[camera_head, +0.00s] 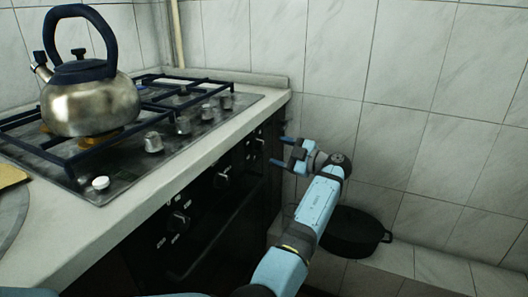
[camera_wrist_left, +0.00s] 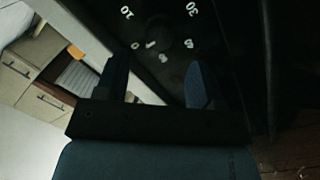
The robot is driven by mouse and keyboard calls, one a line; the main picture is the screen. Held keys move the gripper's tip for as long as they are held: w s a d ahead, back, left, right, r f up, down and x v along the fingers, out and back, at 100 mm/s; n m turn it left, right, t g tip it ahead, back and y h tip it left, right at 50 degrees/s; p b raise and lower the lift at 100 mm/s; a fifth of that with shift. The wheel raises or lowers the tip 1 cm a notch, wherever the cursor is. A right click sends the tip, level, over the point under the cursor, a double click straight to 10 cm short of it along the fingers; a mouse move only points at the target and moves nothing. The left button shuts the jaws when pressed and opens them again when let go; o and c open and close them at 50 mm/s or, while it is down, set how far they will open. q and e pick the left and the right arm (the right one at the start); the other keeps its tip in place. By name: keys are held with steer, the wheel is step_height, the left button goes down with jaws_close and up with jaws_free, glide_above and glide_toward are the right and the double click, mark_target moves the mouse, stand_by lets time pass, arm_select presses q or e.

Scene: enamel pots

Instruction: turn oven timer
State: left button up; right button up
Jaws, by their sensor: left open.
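The oven timer (camera_wrist_left: 160,45) shows in the left wrist view as a dark dial with white numbers, among them 10 and 30, on the black oven front. Its knob is too dark to make out clearly. In the head view the oven's front panel (camera_head: 200,203) carries several dark knobs below the counter edge. My left gripper (camera_head: 279,151) is open in front of the panel's far right end. In the left wrist view its two fingers (camera_wrist_left: 157,82) are apart, with the dial beyond and between them. Contact with the knob cannot be told. My right gripper is not in view.
A steel kettle (camera_head: 90,105) stands on the gas hob (camera_head: 120,183) at the left. A black pan (camera_head: 350,232) is low, beyond my left arm, near the tiled wall (camera_head: 420,100). The wrist view also shows wooden drawers (camera_wrist_left: 42,102) at its left.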

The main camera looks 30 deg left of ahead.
mark_target(263, 146)
arm_select(q)
steer(key=a+b, duration=0.1)
steer(key=a, duration=0.5)
steer(key=shift+w, duration=0.15)
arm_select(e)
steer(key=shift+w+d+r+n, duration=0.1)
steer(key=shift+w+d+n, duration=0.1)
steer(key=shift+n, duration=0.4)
arm_select(q)
steer(key=c, duration=0.9)
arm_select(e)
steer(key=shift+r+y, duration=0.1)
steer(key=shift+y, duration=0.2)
arm_select(q)
steer(key=shift+m, duration=0.3)
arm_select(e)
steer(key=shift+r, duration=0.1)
